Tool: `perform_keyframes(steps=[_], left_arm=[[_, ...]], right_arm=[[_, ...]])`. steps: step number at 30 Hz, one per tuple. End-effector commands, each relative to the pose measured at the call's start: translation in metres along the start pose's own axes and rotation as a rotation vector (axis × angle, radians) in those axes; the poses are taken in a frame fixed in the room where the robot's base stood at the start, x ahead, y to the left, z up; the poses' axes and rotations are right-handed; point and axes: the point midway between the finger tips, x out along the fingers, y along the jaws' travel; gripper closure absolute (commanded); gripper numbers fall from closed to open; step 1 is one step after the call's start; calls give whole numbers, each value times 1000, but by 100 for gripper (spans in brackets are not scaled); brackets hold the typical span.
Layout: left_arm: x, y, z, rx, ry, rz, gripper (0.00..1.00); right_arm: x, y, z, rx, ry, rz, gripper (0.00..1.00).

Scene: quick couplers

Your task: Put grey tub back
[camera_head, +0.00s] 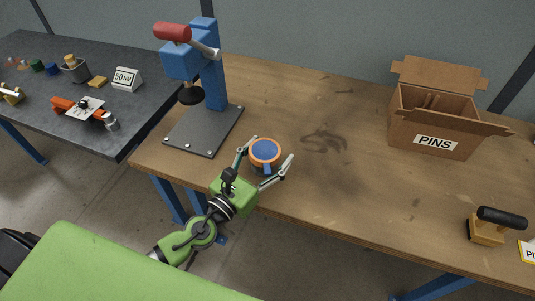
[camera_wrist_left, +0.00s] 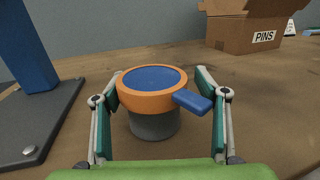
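The grey tub (camera_wrist_left: 153,124) stands upright on the wooden table, with a wide orange band (camera_wrist_left: 122,97) around its top, a blue top face (camera_wrist_left: 155,78) and a blue tab (camera_wrist_left: 193,101) sticking out toward me. In the head view the tub's orange band and blue top (camera_head: 264,151) show near the table's front edge; its grey body is mostly hidden there. My left gripper (camera_head: 268,149) is open, with one finger on each side of the tub. The wrist view shows gaps between both fingers and the tub. My right gripper is not in view.
A blue press (camera_head: 211,75) with a red handle stands on a dark plate left of the tub. A cardboard box (camera_head: 434,120) marked PINS and a black-handled tool (camera_head: 487,228) are at right. A dark table (camera_head: 130,110) at left holds small parts. The middle of the wooden table is clear.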

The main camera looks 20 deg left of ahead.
Motion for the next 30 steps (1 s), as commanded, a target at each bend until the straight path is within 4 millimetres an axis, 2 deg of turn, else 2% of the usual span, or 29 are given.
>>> perform_keyframes(steps=[1, 3, 8, 15, 19, 24, 30], left_arm=[[-8, -6, -29, -20, 52, -12, 34], [-12, -6, -29, -18, 53, -12, 34], [-33, -6, -26, -14, 49, -13, 34], [-85, -5, -12, -3, 24, -10, 34], [-106, -4, -5, -1, 11, -7, 34], [-122, -3, 0, 2, 0, -2, 34], [-126, -3, 3, 2, -6, -1, 34]], right_arm=[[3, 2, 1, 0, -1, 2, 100], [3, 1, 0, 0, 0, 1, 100], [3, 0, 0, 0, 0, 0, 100], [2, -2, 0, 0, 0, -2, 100], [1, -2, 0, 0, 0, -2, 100], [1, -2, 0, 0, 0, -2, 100], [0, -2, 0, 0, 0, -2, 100]])
